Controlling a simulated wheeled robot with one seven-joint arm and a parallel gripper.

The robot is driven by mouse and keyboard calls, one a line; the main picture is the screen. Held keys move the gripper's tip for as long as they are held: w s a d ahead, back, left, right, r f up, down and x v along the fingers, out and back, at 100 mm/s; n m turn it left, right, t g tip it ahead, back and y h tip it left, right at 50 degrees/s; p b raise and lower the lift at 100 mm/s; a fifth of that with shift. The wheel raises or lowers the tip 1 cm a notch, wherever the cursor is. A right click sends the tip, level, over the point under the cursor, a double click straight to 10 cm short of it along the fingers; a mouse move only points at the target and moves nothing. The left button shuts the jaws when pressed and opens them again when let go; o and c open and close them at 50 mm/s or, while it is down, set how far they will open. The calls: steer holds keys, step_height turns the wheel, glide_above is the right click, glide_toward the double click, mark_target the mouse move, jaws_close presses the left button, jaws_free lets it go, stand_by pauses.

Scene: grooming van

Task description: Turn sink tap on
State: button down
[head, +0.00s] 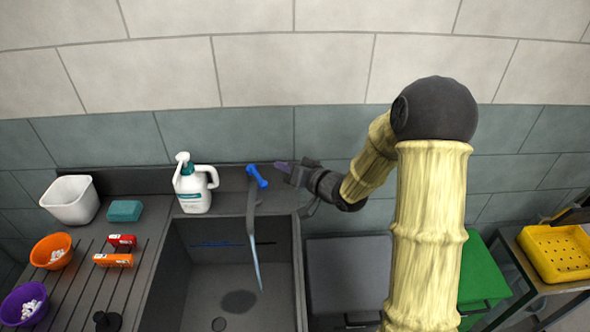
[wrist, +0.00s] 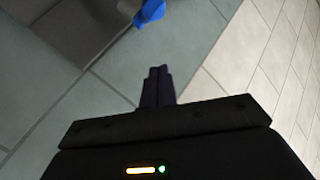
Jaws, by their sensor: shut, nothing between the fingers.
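The sink tap (head: 251,208) stands at the back rim of the dark sink (head: 190,262), with a grey spout reaching forward over the basin. Its blue handle (head: 257,177) is on top and also shows at the top of the wrist view (wrist: 150,12). A thin pale-blue stream (head: 256,266) runs down from the spout end into the basin. My gripper (head: 283,167) is just right of the handle, its dark fingers pointing left toward it. The fingers (wrist: 158,85) are shut and empty. In the wrist view a gap shows between them and the handle.
A white pump bottle (head: 194,190) stands left of the tap. A teal sponge (head: 125,210), white tub (head: 70,199), orange bowl (head: 51,251) and purple bowl (head: 24,305) sit further left. The tiled wall (head: 250,132) is close behind my gripper.

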mark_target(257, 176)
steer(key=a+f, duration=0.2)
steer(key=w+a+f+p, duration=0.1)
steer(key=a+f, duration=0.1)
steer(key=shift+w+a, duration=0.1)
stand_by(0.4)
